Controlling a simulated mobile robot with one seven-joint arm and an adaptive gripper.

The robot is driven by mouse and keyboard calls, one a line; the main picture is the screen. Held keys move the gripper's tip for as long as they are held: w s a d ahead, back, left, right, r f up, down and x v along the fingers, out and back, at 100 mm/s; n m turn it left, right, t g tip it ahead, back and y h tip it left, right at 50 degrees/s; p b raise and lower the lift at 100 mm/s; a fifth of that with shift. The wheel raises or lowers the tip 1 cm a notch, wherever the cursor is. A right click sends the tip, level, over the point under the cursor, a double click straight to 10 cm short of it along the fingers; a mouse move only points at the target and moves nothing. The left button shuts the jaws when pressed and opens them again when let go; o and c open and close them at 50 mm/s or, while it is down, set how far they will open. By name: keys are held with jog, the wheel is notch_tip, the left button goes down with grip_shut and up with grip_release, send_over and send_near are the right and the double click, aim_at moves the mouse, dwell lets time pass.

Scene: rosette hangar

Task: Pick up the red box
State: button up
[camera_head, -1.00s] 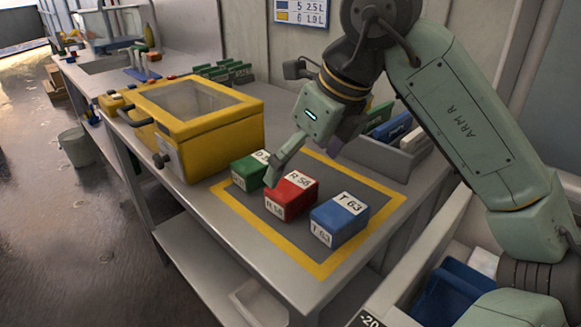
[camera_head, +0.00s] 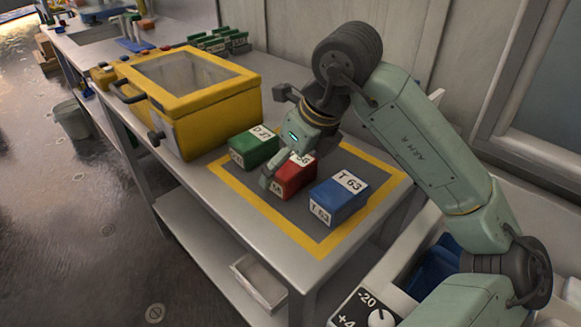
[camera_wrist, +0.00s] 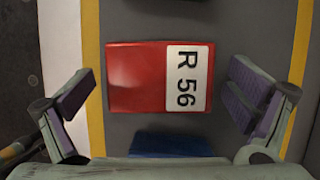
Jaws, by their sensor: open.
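The red box (camera_head: 292,178), labelled R 56, stands on the grey mat (camera_head: 288,208) with the yellow border, between the green box (camera_head: 254,149) and the blue box (camera_head: 339,199). My gripper (camera_head: 281,176) is open above the red box and hides part of it in the head view. In the wrist view, the red box (camera_wrist: 138,78) lies between my two open fingers (camera_wrist: 160,100), with a gap on each side. I cannot tell the exact height of the fingertips over it.
The blue box (camera_wrist: 170,145) shows at the lower edge of the wrist view. A yellow case (camera_head: 215,120) with a clear lid stands left of the mat. A white tray (camera_head: 262,280) sits on the shelf below. A wall stands behind the bench.

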jog(key=shift+w+a+f, duration=0.15)
jog(key=shift+f, duration=0.3)
jog(key=c, duration=1.4)
